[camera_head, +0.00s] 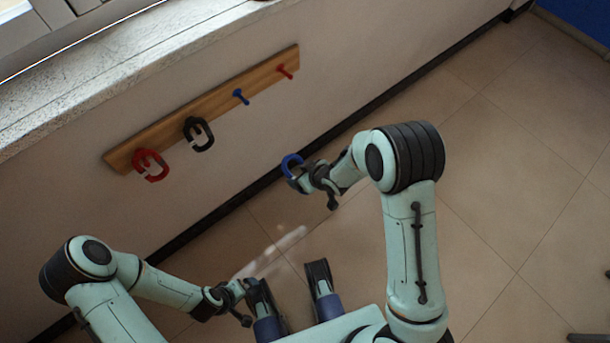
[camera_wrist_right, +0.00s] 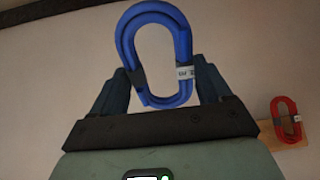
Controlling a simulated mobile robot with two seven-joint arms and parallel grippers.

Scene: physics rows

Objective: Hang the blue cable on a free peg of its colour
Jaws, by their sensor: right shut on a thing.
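The blue cable (camera_head: 291,162) is a coiled loop held by my right gripper (camera_head: 301,181), out in front of the wall. In the right wrist view the blue cable (camera_wrist_right: 155,45) stands up between the fingers of my right gripper (camera_wrist_right: 158,88), which are shut on its lower part. A bare blue peg (camera_head: 240,95) sticks out of the wooden board (camera_head: 225,98) on the wall, up and left of the held cable. My left gripper (camera_head: 246,289) is low at the left; its finger opening is too small to tell.
A red cable (camera_head: 150,165) and a black cable (camera_head: 198,134) hang on the board, left of the blue peg. A bare red peg (camera_head: 284,71) is at its right end. The red cable also shows in the right wrist view (camera_wrist_right: 285,120). A stone sill (camera_head: 130,70) lies above the board.

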